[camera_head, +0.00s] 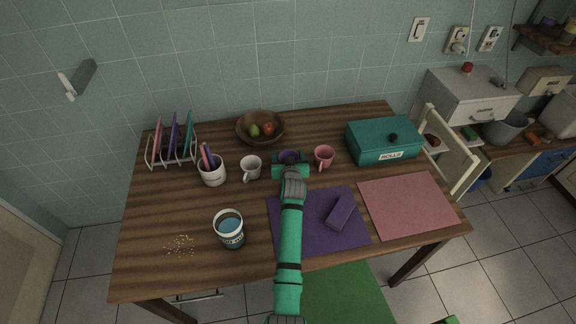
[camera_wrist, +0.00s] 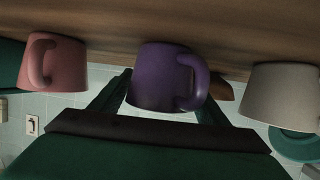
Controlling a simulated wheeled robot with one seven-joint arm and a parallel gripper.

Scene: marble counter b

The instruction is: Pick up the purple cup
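The purple cup (camera_wrist: 158,78) fills the middle of the wrist view, which is upside down, and its handle is on the right there. It stands on the wooden table. In the head view the cup (camera_head: 289,156) is partly hidden by my gripper (camera_head: 290,164). My gripper (camera_wrist: 163,100) has its two dark green fingers spread wide, one at each side of the cup. The cup is between or just ahead of the fingertips. I see no clear grip on it, and part of the right finger is hidden behind the cup and handle.
A pink mug (camera_head: 324,157) stands close on the right and a white mug (camera_head: 251,167) close on the left. A wooden fruit bowl (camera_head: 244,137) is behind. A teal box (camera_head: 370,153) is further right. A purple mat (camera_head: 300,240) lies in front, under my arm.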

